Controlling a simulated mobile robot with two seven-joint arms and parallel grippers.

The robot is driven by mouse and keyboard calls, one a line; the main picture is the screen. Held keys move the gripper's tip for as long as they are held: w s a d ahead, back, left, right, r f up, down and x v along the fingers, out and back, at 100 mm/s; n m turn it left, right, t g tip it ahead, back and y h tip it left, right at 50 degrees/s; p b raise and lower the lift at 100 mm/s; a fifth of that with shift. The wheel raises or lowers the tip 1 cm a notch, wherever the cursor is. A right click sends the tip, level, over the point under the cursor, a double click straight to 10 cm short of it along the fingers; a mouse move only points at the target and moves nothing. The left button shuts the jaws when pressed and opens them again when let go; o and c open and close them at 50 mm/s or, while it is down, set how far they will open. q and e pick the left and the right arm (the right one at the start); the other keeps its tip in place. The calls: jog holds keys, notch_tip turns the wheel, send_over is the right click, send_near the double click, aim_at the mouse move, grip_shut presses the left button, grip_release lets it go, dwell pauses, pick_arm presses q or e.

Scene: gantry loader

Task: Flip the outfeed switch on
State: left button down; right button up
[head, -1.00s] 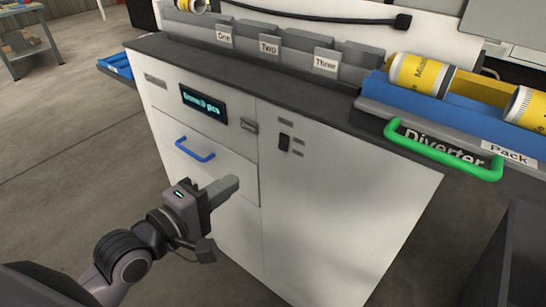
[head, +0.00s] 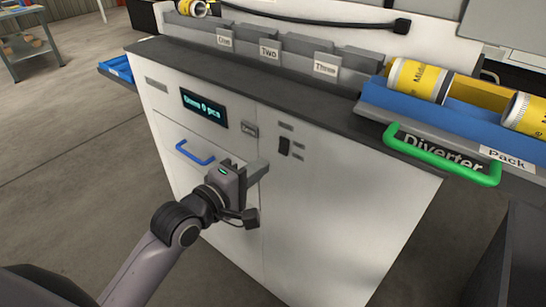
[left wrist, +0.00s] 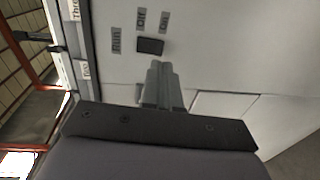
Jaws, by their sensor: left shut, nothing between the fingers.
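The switch (head: 284,146) is a small dark rocker on the white cabinet front, with small labels above and beside it. In the left wrist view the rocker (left wrist: 150,46) shows close to the fingertips, with labels that read Off and On. I cannot tell which way it is tipped. My left gripper (head: 262,167) is shut and empty, just below and left of the switch in the head view. Its closed fingers (left wrist: 162,72) point at the panel near the rocker. Whether they touch it is unclear. My right gripper is not in view.
A blue drawer handle (head: 195,152), a lit display (head: 204,108) and a small button (head: 249,130) are left of the switch. A green Diverter handle (head: 440,164) juts out at the right. Yellow cans (head: 420,79) lie in the blue chute above.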

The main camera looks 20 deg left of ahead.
aim_at(282, 153)
pick_arm(q)
jog(key=shift+x, duration=2.65)
